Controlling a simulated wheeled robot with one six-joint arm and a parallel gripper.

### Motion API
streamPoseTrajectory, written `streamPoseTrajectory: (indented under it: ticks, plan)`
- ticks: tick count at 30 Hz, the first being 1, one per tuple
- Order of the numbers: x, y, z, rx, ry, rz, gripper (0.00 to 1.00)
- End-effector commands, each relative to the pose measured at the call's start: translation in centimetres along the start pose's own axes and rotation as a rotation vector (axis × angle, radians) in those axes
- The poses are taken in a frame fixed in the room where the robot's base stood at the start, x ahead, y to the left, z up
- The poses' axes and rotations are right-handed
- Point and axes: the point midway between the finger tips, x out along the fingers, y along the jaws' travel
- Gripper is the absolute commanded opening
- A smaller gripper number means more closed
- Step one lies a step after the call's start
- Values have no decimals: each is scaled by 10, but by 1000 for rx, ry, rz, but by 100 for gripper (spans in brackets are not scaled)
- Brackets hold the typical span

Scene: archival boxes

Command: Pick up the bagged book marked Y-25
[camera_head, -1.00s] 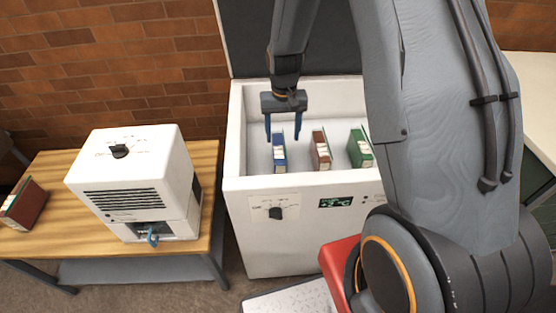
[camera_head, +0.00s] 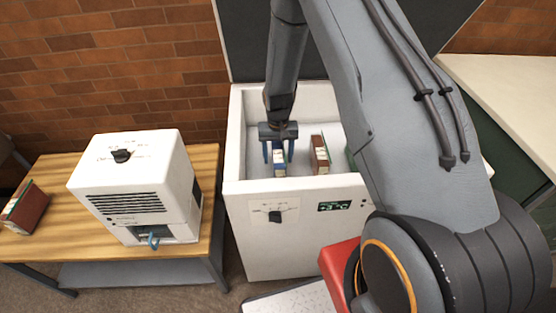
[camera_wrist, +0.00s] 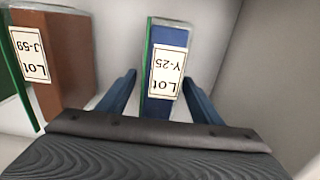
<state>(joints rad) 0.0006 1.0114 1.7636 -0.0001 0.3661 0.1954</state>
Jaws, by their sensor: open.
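The blue bagged book (camera_wrist: 165,95) stands upright in the white chest, and its label reads Lot Y-25 in the wrist view. It also shows in the head view (camera_head: 279,157). My gripper (camera_head: 278,158) is down inside the chest, open, with one finger on each side of the blue book. In the wrist view my gripper's (camera_wrist: 163,95) blue fingers flank the book's lower part, with a visible gap on each side. A brown book (camera_wrist: 62,62) labelled Lot J-59 stands next to it.
The white chest (camera_head: 236,150) has raised walls around the books and a dark open lid (camera_head: 350,50) behind. A green book edge (camera_head: 350,158) shows beside my arm. A wooden table (camera_head: 75,170) at left holds a white machine (camera_head: 130,185) and a brown book (camera_head: 24,208).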

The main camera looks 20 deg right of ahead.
Motion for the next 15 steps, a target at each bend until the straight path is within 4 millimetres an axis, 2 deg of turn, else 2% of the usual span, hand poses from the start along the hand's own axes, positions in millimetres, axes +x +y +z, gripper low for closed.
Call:
streamPoseTrajectory:
  ticks: [4,12,13,15]
  plan:
    - [12,0,1,0,-2,0,59]
    - [15,0,0,1,0,0,59]
    - [15,0,0,1,0,0,58]
    - [15,0,0,1,0,0,46]
